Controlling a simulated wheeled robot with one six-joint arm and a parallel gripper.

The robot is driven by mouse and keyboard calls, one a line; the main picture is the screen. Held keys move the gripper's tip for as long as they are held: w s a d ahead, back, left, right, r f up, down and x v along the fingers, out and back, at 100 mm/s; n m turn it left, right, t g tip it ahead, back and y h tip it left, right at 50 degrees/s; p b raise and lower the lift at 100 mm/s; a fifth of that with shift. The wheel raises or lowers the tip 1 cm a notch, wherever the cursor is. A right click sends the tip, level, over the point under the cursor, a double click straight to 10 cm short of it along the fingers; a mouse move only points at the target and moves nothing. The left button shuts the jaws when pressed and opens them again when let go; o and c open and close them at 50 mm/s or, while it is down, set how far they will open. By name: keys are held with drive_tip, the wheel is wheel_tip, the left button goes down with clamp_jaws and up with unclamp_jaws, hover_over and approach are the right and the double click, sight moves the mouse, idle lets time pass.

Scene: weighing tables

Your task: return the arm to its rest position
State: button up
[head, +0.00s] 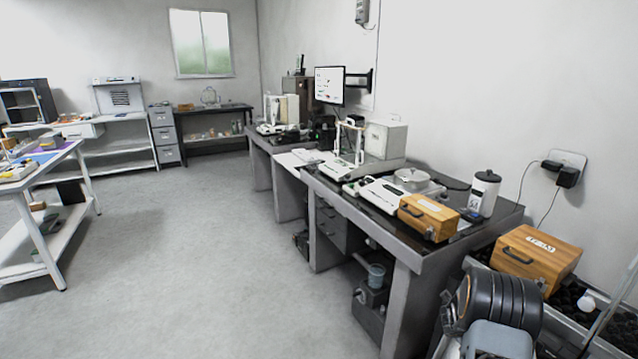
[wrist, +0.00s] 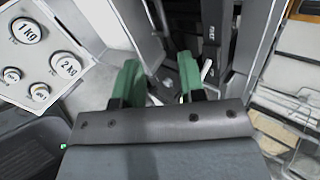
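My gripper (wrist: 160,76) shows in the wrist view with two green fingers. The fingers stand apart, and I see nothing held between them. Grey and dark surfaces lie beyond the fingertips. My arm's dark, ringed joint shows at the lower right of the head view, close to the near end of the long table (head: 462,243). The gripper itself cannot be made out in the head view.
A wooden case (head: 535,257) sits beside my arm; another wooden box (head: 428,216) stands on the table. The wrist view shows a white panel with round weights (wrist: 68,66) at left. A white bench (head: 62,240) stands far left. The middle floor is clear.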

drive_tip(key=s+a+m+g, duration=0.25)
drive_tip(key=s+m, duration=0.45)
drive_tip(key=m, duration=0.7)
drive_tip(key=s+a+r+m+y+p, duration=0.3)
drive_tip(key=s+a+r+m+p, duration=0.1)
drive_tip(key=a+r+m, duration=0.4)
drive_tip(key=s+a+r+m+t+y+p, duration=0.1)
drive_tip(key=s+a+r+m+p, duration=0.3)
drive_tip(key=a+r+m, duration=0.4)
drive_tip(key=s+a+r+m+t+y+p, duration=0.1)
drive_tip(key=s+a+r+m+y+p, duration=0.3)
drive_tip(key=a+r+m, duration=0.5)
drive_tip(key=s+a+r, duration=0.1)
drive_tip(key=a+r, duration=0.6)
drive_tip(key=r, duration=0.3)
drive_tip(key=shift+s+a+y, duration=0.2)
drive_tip(key=shift+s+y, duration=0.1)
drive_tip(key=shift+s, duration=0.05)
